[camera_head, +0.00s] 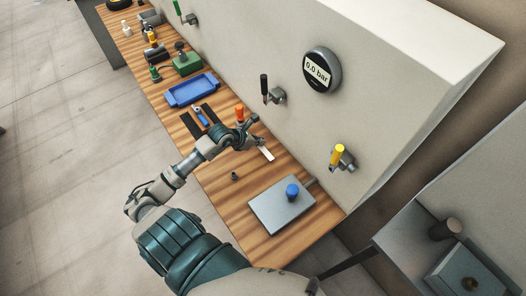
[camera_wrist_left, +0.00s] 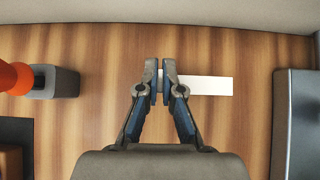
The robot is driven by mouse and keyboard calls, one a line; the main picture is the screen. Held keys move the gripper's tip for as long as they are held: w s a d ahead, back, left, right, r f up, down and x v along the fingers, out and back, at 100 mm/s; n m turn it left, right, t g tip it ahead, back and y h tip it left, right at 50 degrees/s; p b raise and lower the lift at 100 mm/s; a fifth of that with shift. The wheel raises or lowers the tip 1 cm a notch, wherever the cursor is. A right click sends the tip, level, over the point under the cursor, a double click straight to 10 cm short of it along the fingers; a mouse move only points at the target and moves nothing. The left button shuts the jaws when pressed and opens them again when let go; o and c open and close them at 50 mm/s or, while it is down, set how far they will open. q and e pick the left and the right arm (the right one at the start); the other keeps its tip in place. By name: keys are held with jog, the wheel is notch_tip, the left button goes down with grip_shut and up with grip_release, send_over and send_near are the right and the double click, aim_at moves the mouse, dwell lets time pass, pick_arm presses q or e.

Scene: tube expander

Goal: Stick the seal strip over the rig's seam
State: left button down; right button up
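The white seal strip (camera_head: 267,154) sticks out from my left gripper (camera_head: 254,127) in the head view, over the front part of the wooden bench. In the left wrist view the strip (camera_wrist_left: 210,85) extends to the right from the fingertips (camera_wrist_left: 160,75). The fingers are nearly together, with the strip's left end between them, partly hidden. Whether the strip touches the bench is hard to tell. The rig (camera_head: 410,70) appears to be the large pale housing with a round gauge (camera_head: 320,70) reading 0.0 bar. I cannot make out its seam. My right gripper is not in view.
A grey plate with a blue knob (camera_head: 292,192) lies at the bench's near end. An orange-handled valve (camera_head: 240,113) is close left of my gripper. Black- (camera_head: 264,85) and yellow-handled (camera_head: 337,152) valves project from the housing. A blue tray (camera_head: 192,91) lies farther back.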

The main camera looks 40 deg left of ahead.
pick_arm(q)
jog(key=shift+a+r+p, duration=0.45)
jog(key=shift+r+p, duration=0.1)
jog(key=shift+r, duration=0.3)
jog(key=shift+d+r+p, duration=0.25)
jog(key=shift+r+p, duration=0.15)
jog(key=shift+r, duration=0.25)
jog(key=shift+d+r+p, duration=0.2)
jog(key=shift+r+p, duration=0.2)
jog(key=shift+r, duration=0.2)
jog(key=shift+r+p, duration=0.3)
jog(key=shift+r, duration=0.15)
jog(key=shift+a+f, duration=0.2)
jog(key=shift+a, duration=0.05)
